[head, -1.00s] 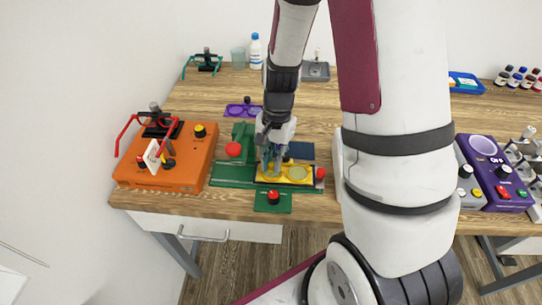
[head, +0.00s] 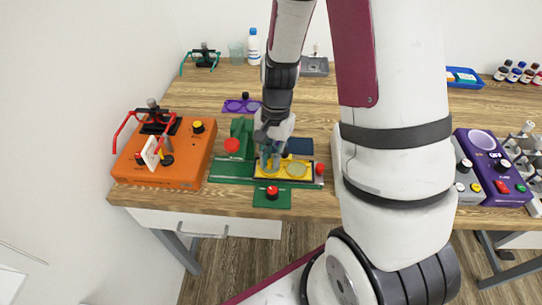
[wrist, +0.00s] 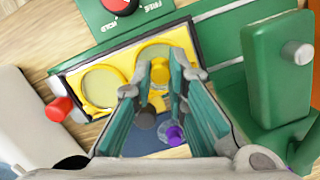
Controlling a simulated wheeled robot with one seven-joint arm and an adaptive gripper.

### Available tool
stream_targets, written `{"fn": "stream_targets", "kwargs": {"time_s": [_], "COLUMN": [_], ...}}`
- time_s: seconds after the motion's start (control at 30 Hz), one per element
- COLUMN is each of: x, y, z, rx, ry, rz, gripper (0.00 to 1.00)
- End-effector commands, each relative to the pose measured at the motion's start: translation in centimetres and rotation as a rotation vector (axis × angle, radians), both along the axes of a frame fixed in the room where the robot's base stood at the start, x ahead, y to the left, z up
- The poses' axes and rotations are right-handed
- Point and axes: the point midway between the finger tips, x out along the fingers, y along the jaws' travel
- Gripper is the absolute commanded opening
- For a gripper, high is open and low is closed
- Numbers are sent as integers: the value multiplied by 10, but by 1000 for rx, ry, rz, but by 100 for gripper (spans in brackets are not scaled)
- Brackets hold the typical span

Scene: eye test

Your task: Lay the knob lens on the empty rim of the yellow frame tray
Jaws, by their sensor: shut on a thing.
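The yellow frame tray (head: 312,178) sits on a green fixture at the table's front; it also shows in the wrist view (wrist: 116,60). It has two round rims. In the wrist view, the left rim (wrist: 101,86) is in plain sight, and the other is partly covered by my fingers. My gripper (wrist: 161,64) is shut on the yellow knob (wrist: 160,72) of the knob lens, over that second rim. The lens disc is mostly hidden, and I cannot tell whether it touches the rim. In the head view my gripper (head: 270,163) is over the tray's left part.
The green fixture has an upright block (wrist: 275,70) and red knobs (head: 272,192) close by. A dark blue mat (head: 300,146) lies behind the tray. An orange box (head: 165,155) stands left, a purple frame (head: 237,106) behind, and a purple box (head: 490,165) far right.

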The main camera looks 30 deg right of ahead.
Motion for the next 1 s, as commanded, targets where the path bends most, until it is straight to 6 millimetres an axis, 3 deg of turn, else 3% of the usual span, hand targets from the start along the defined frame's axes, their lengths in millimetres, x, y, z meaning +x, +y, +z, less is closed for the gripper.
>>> {"fn": "stream_targets", "kwargs": {"time_s": [0.27, 0.3, 0.37, 0.6, 0.7, 1.0], "x": [0, 0, 0, 0, 0, 0], "y": [0, 0, 0, 0, 0, 0], "z": [-3, -3, -3, -3, -3, -2], "rx": [1, 0, 0, 0, 0, 0], "ry": [1, 0, 0, 0, 0, 0], "rz": [0, 0, 0, 0, 0, 0], "gripper": [1, 23, 37, 38, 51, 51]}}
